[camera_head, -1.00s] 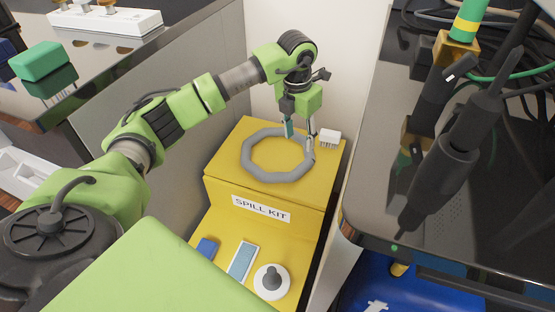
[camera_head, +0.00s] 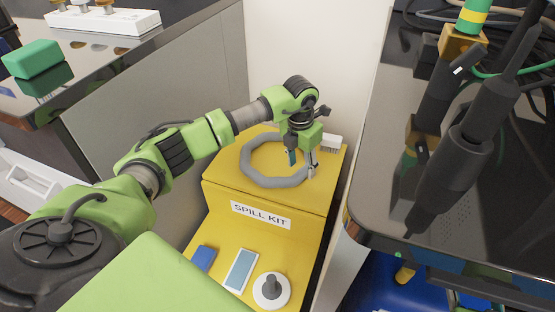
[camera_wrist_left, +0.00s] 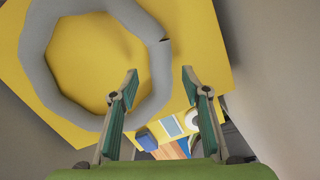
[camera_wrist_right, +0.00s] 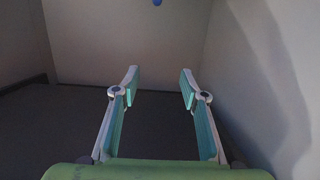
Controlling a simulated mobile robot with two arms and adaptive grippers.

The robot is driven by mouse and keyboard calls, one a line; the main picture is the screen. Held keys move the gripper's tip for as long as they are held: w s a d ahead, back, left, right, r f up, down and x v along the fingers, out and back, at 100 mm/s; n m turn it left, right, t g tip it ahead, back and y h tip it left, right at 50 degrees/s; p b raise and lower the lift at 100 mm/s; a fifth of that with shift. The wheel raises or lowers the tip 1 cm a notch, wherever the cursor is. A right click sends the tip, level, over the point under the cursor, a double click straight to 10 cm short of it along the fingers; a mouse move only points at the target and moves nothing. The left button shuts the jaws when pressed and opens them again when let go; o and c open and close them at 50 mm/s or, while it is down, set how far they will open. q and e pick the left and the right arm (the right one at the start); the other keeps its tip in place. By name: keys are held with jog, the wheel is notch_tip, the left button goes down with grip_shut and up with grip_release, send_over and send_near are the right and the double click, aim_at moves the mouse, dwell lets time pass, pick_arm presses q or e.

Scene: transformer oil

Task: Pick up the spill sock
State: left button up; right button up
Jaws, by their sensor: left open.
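The spill sock is a grey ring (camera_head: 262,180) lying on top of the yellow spill kit box (camera_head: 222,172). It also shows at the upper left of the left wrist view (camera_wrist_left: 40,65). My left gripper (camera_head: 302,168) is open over the right side of the ring, fingers pointing down. In the left wrist view its fingers (camera_wrist_left: 160,75) stand apart, with the ring's near right part at the left finger and partly between them. I cannot tell whether a finger touches it. My right gripper (camera_wrist_right: 160,75) is open and empty, seen only in its wrist view.
A white brush-like block (camera_head: 332,142) lies on the box beside the gripper. A blue block (camera_head: 203,258), a flat panel (camera_head: 240,269) and a white round item (camera_head: 271,289) are on the lower step.

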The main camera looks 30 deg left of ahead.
pick_arm(q)
jog(key=f, duration=0.2)
jog(key=shift+w+d+f+b, duration=0.1)
jog(key=shift+w+f+b, duration=0.1)
jog(key=shift+f+b, duration=0.15)
pick_arm(e)
jog(key=r, duration=0.1)
jog(key=r+t, duration=0.1)
jog(key=r, duration=0.1)
jog(key=r+t, duration=0.1)
jog(key=shift+w+a+r+y, duration=0.35)
jog(key=shift+a+y, duration=0.05)
pick_arm(q)
jog(key=shift+c, duration=0.4)
grip_shut()
jog(key=shift+r, duration=0.1)
